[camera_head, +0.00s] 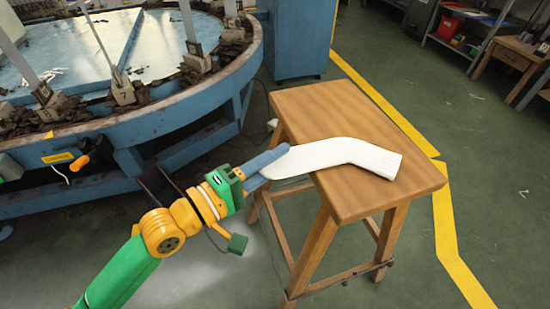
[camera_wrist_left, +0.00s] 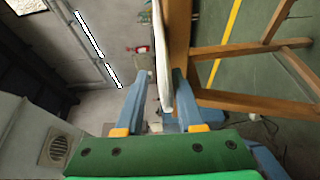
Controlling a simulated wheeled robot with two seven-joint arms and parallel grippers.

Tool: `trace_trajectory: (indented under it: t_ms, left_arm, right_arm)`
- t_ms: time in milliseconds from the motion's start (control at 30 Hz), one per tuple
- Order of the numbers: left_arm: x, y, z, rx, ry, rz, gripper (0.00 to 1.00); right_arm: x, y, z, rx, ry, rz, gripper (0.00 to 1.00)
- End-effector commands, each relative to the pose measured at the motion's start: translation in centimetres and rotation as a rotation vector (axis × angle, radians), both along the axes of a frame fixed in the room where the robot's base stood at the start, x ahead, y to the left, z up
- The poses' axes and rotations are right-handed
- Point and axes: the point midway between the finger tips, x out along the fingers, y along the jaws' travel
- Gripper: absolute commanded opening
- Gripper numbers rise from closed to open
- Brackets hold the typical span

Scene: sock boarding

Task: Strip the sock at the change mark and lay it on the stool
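The white sock (camera_head: 340,155) lies on the wooden stool (camera_head: 380,110), bent in the middle, with its wide end toward the right edge and its narrow end reaching past the left edge. My left gripper (camera_head: 268,170) is at this narrow end, beside the stool. In the left wrist view, its blue fingers (camera_wrist_left: 155,95) are spread apart. The sock (camera_wrist_left: 162,60) shows edge-on between them, close to the right finger, with a gap to the left one. An orange sign (camera_head: 57,157) is on the blue machine's rim; its text is too small to read. My right gripper is not in view.
The round blue machine (camera_head: 215,95) with upright rods and numbered blocks stands at the left, close to my left arm. A blue cabinet (camera_head: 300,40) is behind the stool. Shelves and a small table (camera_head: 515,50) are far right. Floor right of the stool is clear.

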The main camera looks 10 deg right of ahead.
Motion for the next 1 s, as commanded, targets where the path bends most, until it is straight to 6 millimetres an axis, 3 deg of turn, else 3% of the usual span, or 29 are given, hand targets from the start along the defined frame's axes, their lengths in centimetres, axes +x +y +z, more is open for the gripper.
trace_trajectory:
  t_ms: [400,700,1000]
  left_arm:
    - [0.0,0.0,0.0,0.001,0.001,0.0,0.54]
    - [-2.9,4.4,-0.2,0.006,0.002,0.001,0.54]
    - [-4.0,5.9,0.0,0.001,0.001,0.0,0.54]
  right_arm:
    - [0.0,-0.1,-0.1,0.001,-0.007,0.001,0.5]
    - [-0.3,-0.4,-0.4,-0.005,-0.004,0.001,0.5]
    - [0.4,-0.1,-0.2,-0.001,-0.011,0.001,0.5]
